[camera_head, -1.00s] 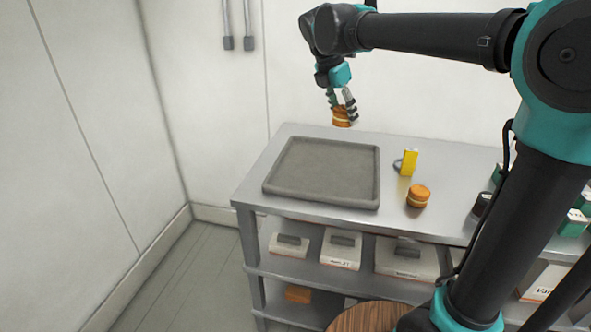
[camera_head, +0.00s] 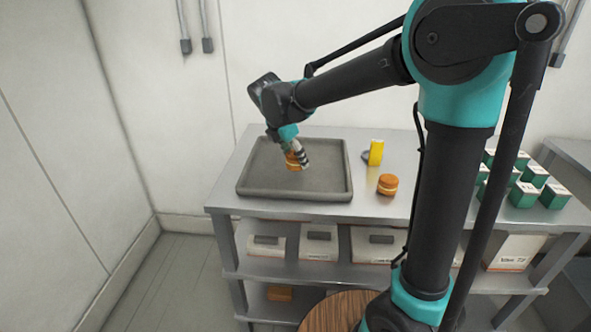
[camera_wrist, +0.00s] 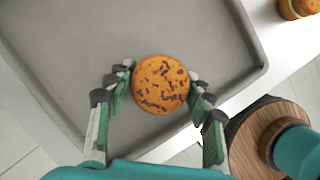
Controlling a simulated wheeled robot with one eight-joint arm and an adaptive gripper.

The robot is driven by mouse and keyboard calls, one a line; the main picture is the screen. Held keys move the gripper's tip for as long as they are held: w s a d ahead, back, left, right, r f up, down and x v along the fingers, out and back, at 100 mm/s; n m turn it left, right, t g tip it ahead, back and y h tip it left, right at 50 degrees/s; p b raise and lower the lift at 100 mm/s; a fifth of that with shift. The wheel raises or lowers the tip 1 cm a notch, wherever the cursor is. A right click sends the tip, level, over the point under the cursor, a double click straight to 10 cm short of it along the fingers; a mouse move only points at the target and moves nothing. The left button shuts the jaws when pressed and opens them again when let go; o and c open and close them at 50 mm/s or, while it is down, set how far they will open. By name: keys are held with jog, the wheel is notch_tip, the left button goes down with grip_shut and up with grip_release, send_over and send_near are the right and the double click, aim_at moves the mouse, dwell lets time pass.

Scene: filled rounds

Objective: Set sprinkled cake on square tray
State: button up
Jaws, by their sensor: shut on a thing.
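The sprinkled cake (camera_wrist: 160,84) is round and orange-brown with dark sprinkles on top in the wrist view. It also shows in the head view (camera_head: 293,162), partly covered by the fingers. My gripper (camera_head: 298,158) is shut on it, with fingers on both sides of the cake in the wrist view (camera_wrist: 158,92). The square tray (camera_head: 247,188) is grey with a raised rim and lies on the metal table. The gripper and cake are over the tray's inner area. I cannot tell whether the cake touches the tray's floor. Nothing else lies on the tray.
A second cake (camera_head: 387,185) with a pale filling stands on the table (camera_head: 400,209) right of the tray. Behind it is a yellow item (camera_head: 375,152) with a grey loop. Several green boxes (camera_head: 524,194) stand at the right. Shelves below hold white boxes (camera_head: 318,243).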

aim_at(296, 169)
jog(key=shift+f, duration=2.25)
jog(key=o, duration=0.8)
jog(key=shift+f, duration=0.1)
jog(key=v, duration=1.2)
jog(key=shift+s, duration=0.1)
